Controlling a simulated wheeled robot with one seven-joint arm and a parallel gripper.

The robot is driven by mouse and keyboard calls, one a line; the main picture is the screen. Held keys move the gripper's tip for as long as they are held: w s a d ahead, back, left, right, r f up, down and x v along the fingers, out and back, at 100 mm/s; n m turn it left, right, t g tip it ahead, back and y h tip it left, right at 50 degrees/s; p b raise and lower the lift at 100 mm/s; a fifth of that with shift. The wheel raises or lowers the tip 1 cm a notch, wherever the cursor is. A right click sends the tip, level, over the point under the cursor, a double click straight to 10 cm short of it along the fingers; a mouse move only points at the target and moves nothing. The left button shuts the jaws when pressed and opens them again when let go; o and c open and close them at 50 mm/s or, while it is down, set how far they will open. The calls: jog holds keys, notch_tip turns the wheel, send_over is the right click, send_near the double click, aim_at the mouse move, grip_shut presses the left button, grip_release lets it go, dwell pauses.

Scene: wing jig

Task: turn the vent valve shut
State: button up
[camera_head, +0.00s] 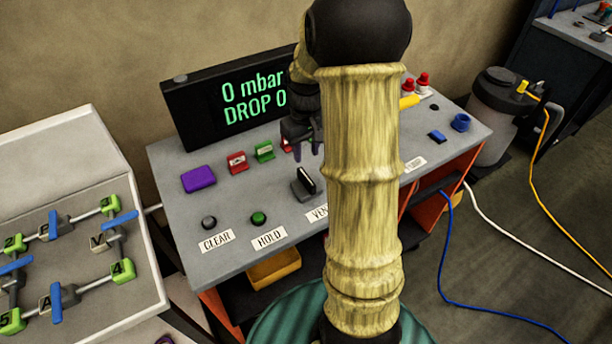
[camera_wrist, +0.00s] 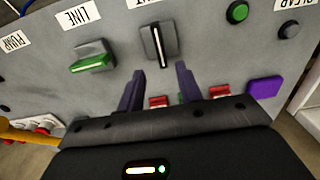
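The vent valve is a black handle with a white line on a grey base (camera_head: 305,182), on the sloping grey panel behind a label partly covered by my arm. In the wrist view the vent valve (camera_wrist: 159,44) stands upright in the picture, its white line running up and down. My gripper (camera_head: 308,152) hangs over the panel, just beyond the valve in the head view. In the wrist view the purple fingers of my gripper (camera_wrist: 160,70) are apart with nothing between them. The handle lies just past the fingertips, roughly centred on the gap; contact cannot be told.
A green-handled LINE valve (camera_wrist: 93,57) sits beside the vent valve. The HOLD button (camera_head: 258,218), CLEAR button (camera_head: 209,222) and purple block (camera_head: 198,179) are on the panel's left. A display (camera_head: 235,100) reading 0 mbar stands behind. My arm hides the panel's middle right.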

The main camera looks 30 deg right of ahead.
aim_at(306, 177)
notch_tip(306, 177, down, 10)
jog(key=shift+r+p, duration=0.1)
jog(key=shift+p, duration=0.25)
jog(key=shift+s+f, duration=0.15)
jog(key=shift+f, duration=0.2)
grip_shut()
